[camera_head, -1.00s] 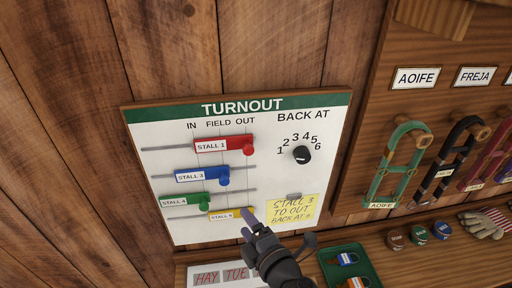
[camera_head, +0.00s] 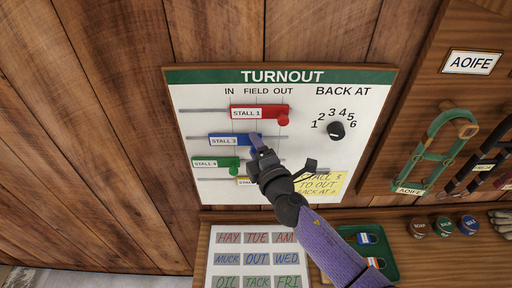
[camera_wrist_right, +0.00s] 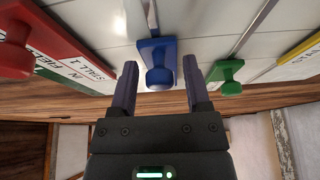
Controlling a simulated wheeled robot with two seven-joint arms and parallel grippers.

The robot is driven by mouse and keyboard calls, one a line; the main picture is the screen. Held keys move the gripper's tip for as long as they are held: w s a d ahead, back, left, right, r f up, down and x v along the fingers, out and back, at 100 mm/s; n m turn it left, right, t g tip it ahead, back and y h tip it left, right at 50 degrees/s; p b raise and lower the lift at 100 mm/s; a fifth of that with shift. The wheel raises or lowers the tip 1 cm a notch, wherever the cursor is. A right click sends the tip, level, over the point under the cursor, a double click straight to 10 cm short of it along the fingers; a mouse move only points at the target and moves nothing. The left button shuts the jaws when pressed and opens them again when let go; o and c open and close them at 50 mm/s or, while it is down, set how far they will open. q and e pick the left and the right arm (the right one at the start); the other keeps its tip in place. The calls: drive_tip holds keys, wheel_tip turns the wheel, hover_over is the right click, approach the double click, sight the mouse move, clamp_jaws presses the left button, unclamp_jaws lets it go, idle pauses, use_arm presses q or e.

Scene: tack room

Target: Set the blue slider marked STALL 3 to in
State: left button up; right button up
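The blue slider marked STALL 3 (camera_head: 222,141) sits on a horizontal rail of the TURNOUT board, its knob end roughly under FIELD. The head view shows my right gripper (camera_head: 258,146) over that end, hiding most of the knob. In the right wrist view, the round blue knob (camera_wrist_right: 160,77) lies between the two spread fingers of my right gripper (camera_wrist_right: 158,70), with gaps on both sides. The gripper is open. My left gripper is out of view.
The red STALL 1 slider (camera_head: 258,113) is above, under OUT. The green STALL 4 slider (camera_head: 212,163) is close below. A yellow slider is partly hidden by my arm. A black dial (camera_head: 336,130) and a yellow note (camera_head: 328,184), reading STALL 3 TO OUT, are to the right.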

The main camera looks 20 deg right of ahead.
clamp_jaws()
idle(1.2)
